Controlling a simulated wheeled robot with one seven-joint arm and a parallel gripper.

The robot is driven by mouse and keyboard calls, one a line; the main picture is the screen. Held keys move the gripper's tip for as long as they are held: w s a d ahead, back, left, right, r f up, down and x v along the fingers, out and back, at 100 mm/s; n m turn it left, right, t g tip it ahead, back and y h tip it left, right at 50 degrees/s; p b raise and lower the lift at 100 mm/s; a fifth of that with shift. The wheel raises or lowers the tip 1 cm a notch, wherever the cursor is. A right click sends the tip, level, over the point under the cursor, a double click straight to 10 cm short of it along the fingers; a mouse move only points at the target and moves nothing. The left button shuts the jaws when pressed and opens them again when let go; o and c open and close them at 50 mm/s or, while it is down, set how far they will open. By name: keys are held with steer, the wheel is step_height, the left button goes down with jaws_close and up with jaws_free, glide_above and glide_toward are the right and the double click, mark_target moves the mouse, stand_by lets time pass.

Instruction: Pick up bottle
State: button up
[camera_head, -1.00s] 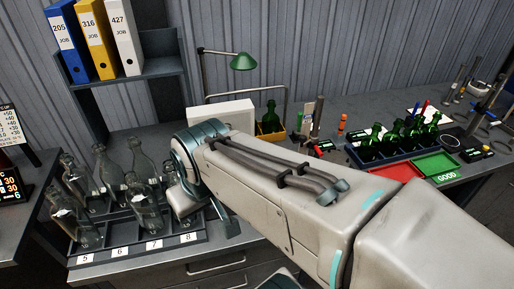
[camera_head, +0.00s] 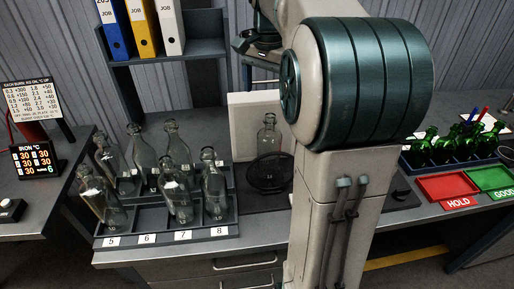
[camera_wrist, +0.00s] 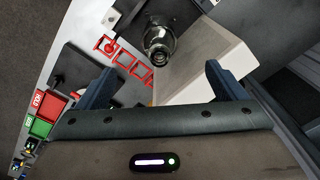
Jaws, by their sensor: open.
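A clear glass bottle (camera_head: 269,137) stands upright on a dark round base (camera_head: 268,183) in front of a white box, apart from the others. In the wrist view a clear bottle (camera_wrist: 158,42) shows from above, beyond and between my fingertips. My gripper (camera_wrist: 160,70) is open, with nothing between its two dark fingers. In the head view only a dark part of my arm's end shows at the top, and the fingers are not clear. Several more clear bottles (camera_head: 174,190) stand in a dark rack (camera_head: 165,233) numbered 5 to 8.
The white box (camera_head: 240,120) stands close to the lone bottle. Shelf folders (camera_head: 170,28) are at the upper left. Green bottles (camera_head: 448,147) stand in a crate at right, by a red HOLD tray (camera_head: 447,187) and a green GOOD tray (camera_head: 490,177). My arm hides the bench middle.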

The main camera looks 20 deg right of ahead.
mark_target(268, 116)
steer(key=shift+w+d+m, duration=0.3)
steer(key=shift+w+d, duration=0.05)
steer(key=shift+d, duration=0.05)
steer(key=shift+w+d+f, duration=0.1)
steer(key=shift+f, duration=0.15)
step_height(268, 116, down, 8)
steer(key=shift+r, duration=0.1)
steer(key=shift+d+f+p, duration=0.15)
steer(key=shift+f+p, duration=0.15)
steer(key=shift+f, duration=1.1)
steer(key=shift+d+f+p, duration=0.1)
steer(key=shift+f+p, duration=0.2)
steer(key=shift+f, duration=1.05)
steer(key=shift+c, duration=0.3)
steer(key=shift+r, duration=0.1)
jaws_close()
